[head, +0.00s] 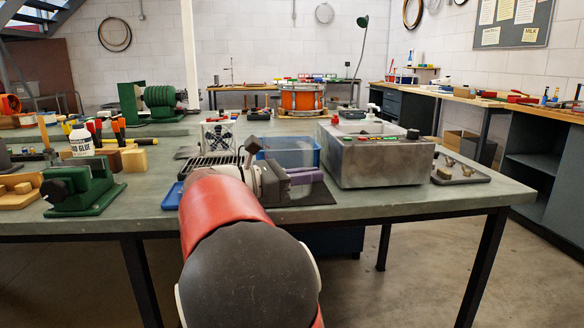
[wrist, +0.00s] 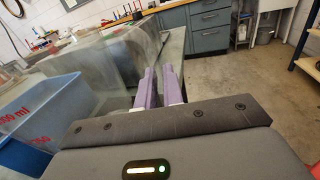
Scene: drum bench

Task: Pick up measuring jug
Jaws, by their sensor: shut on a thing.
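My gripper (head: 305,176) has purple fingers, also seen in the wrist view (wrist: 160,84). They are nearly together with a thin gap, shut on the jug. The exact grip spot is hard to see. I cannot tell whether the jug's base touches the bench.
A blue bin (head: 290,151) stands just behind the jug. A grey metal box machine (head: 375,160) is close on the right, with a small tray (head: 460,172) beyond it. A green vise (head: 82,187) and glue bottle (head: 81,141) are left. Bare bench (head: 150,190) lies left of my arm.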

